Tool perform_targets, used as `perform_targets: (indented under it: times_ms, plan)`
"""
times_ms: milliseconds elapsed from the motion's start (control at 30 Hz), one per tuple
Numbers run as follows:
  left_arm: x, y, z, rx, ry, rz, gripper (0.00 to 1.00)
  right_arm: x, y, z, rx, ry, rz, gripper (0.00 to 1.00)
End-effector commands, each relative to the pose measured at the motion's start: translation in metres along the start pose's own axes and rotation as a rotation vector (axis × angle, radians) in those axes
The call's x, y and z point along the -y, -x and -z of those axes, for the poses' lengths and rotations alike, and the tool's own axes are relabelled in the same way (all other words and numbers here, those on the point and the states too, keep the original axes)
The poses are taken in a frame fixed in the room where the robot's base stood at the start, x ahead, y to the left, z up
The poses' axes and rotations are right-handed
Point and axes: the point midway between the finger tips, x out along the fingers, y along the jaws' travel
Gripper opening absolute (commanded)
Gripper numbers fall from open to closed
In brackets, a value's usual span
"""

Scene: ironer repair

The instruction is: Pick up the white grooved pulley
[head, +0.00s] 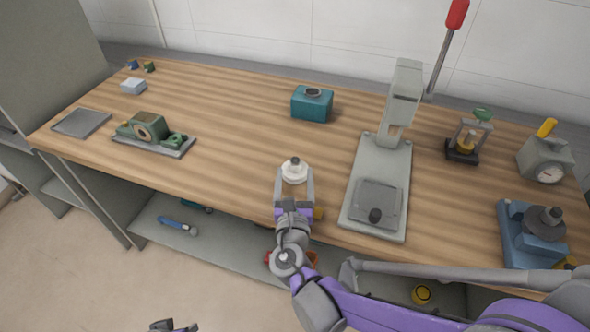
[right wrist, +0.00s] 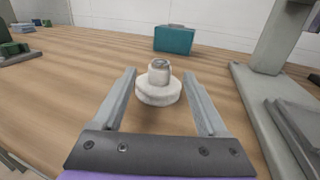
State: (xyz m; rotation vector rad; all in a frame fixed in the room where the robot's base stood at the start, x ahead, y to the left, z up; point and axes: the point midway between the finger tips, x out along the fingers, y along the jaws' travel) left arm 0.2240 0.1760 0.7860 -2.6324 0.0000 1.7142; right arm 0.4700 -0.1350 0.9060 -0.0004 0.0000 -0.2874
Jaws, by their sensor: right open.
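The white grooved pulley (head: 294,174) stands upright on the wooden bench near its front edge, with a grey metal top. It also shows in the right wrist view (right wrist: 158,93). My right gripper (head: 295,169) is open, with one finger on each side of the pulley. In the right wrist view the fingers (right wrist: 159,74) show gaps to the pulley on both sides. A small dark and purple part at the bottom edge of the head view looks like my left gripper (head: 172,326); its jaws cannot be made out.
A grey press (head: 365,160) with a red-handled lever stands just right of the pulley. A teal box (head: 312,104) sits behind it. A green device (head: 150,128) is on the left; a blue fixture (head: 522,235) and a gauge (head: 545,160) are on the right. Bench wood left of the pulley is clear.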

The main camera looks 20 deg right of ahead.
Motion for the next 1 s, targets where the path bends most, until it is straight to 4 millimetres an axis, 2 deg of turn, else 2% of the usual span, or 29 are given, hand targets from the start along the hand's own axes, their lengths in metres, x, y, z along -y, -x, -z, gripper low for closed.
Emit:
perform_targets:
  times_ms: [300,567,1000]
  plan:
    - [0.000,-0.002,-0.001,0.001,0.000,0.000,0.50,0.001,-0.045,0.000,0.000,0.001,0.002,0.76]
    - [0.000,-0.002,-0.001,0.001,0.000,0.000,0.50,0.000,-0.050,0.000,0.000,0.000,0.000,0.76]
    - [0.000,-0.002,-0.001,0.001,0.000,0.000,0.50,0.000,-0.049,0.000,0.000,0.000,0.000,0.00]
